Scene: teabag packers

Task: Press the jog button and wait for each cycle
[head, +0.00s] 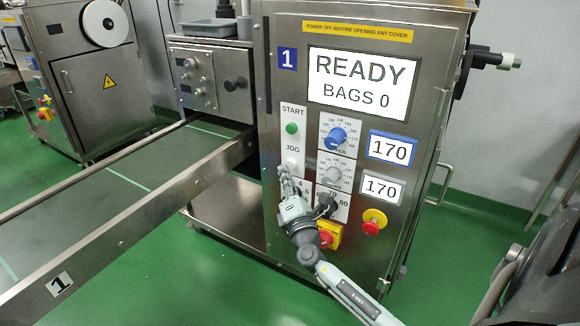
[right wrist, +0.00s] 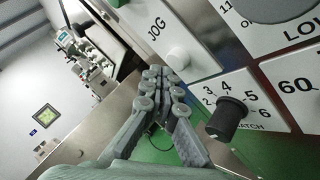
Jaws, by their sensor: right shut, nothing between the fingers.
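The machine's control panel (head: 348,128) carries a screen (head: 362,82) reading READY and BAGS 0. A green START button (head: 291,128) sits above the JOG label (head: 293,147). The pale jog button (right wrist: 180,58) shows clearly in the right wrist view; in the head view my gripper largely covers that area. My right gripper (head: 286,180) is shut and empty, its tips just below the JOG label. In the right wrist view its fingertips (right wrist: 160,76) are beside the lower edge of the jog button; I cannot tell whether they touch. My left gripper is not in view.
A batch knob (right wrist: 228,117) lies right of the fingers. Two dials (head: 339,138), value displays (head: 389,148), a red stop button (head: 374,221) and a yellow-and-red switch (head: 328,236) are nearby. A conveyor frame (head: 150,205) runs left over green floor.

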